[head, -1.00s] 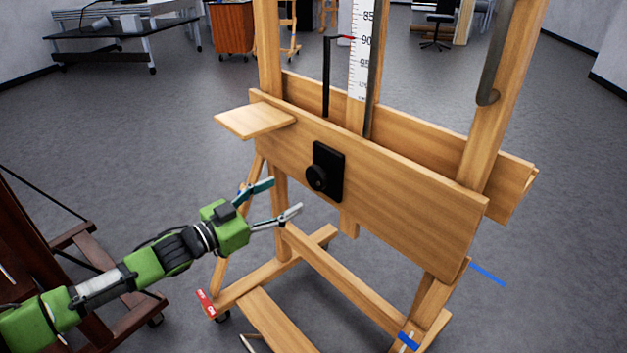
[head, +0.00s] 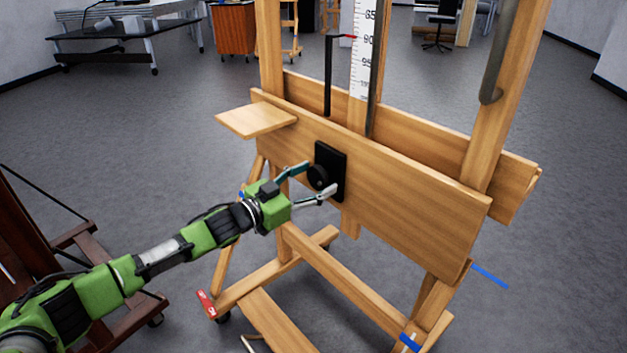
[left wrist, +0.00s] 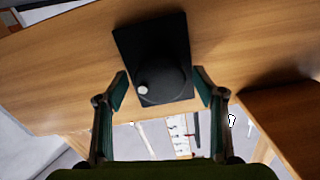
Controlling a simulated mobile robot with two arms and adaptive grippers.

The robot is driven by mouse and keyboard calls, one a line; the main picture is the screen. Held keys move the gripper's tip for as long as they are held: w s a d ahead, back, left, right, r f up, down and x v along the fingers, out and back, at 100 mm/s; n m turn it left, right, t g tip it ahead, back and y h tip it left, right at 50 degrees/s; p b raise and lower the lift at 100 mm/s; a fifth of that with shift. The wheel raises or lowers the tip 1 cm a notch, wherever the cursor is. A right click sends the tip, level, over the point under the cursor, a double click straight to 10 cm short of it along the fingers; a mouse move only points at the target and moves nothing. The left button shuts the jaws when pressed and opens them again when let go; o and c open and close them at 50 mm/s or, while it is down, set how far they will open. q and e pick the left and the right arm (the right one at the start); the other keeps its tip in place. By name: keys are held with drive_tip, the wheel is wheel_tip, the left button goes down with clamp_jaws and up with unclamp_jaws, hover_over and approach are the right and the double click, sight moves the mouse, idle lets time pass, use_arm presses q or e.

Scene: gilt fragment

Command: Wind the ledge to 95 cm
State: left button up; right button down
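The wooden easel's ledge (head: 400,200) is a broad board with a black crank plate (head: 335,160) on its front. A round black knob (head: 317,177) sticks out from the plate, and in the left wrist view the knob (left wrist: 165,82) shows a pale stub. My left gripper (head: 320,177) is open, with its fingers spread either side of the knob; no grip on it shows. The white scale (head: 360,60) carries a red pointer (head: 346,37) that stands at about the 90 mark. My right gripper is out of view.
A small wooden shelf (head: 256,121) juts out at the ledge's left end. The easel's feet (head: 285,272) spread over the floor below. A dark wooden frame (head: 75,250) stands at the left, near my left arm.

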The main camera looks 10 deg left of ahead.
use_arm(q)
drive_tip(key=c, duration=1)
drive_tip(key=shift+o, duration=0.2)
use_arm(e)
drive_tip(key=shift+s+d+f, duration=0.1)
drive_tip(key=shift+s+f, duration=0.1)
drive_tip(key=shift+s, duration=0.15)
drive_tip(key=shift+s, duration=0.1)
